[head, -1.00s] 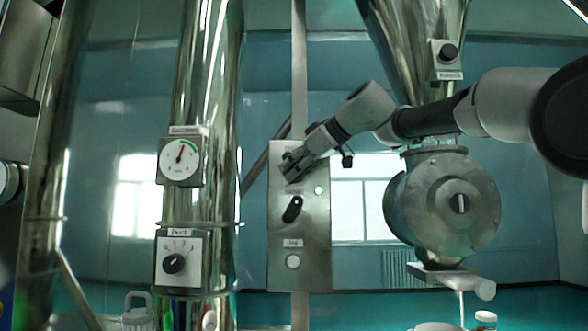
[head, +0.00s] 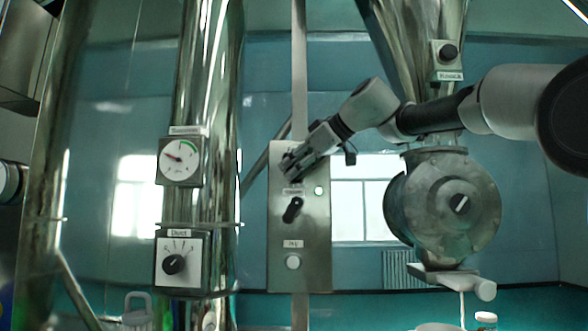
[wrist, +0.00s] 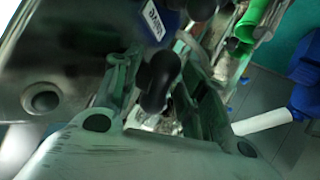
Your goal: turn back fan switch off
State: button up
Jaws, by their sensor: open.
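A steel control panel (head: 315,268) stands at the middle of the head view. My gripper (head: 288,166) is at its upper part and hides what lies behind it. In the wrist view my gripper (wrist: 157,62) is open, its two fingers on either side of a black switch knob (wrist: 160,75). A label (wrist: 155,20) beside the knob seems to start with "BA". I cannot tell whether the fingers touch the knob. Below my gripper in the head view is a second, tilted black switch (head: 293,210) with a label above it.
The panel also has a small pale lamp (head: 318,190) and a round white button (head: 293,262). Left is a shiny duct with a gauge (head: 181,161) and a "Duct" dial (head: 174,264). Right is a round metal housing (head: 443,208) under a hopper, below my arm.

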jog(key=v, duration=1.1)
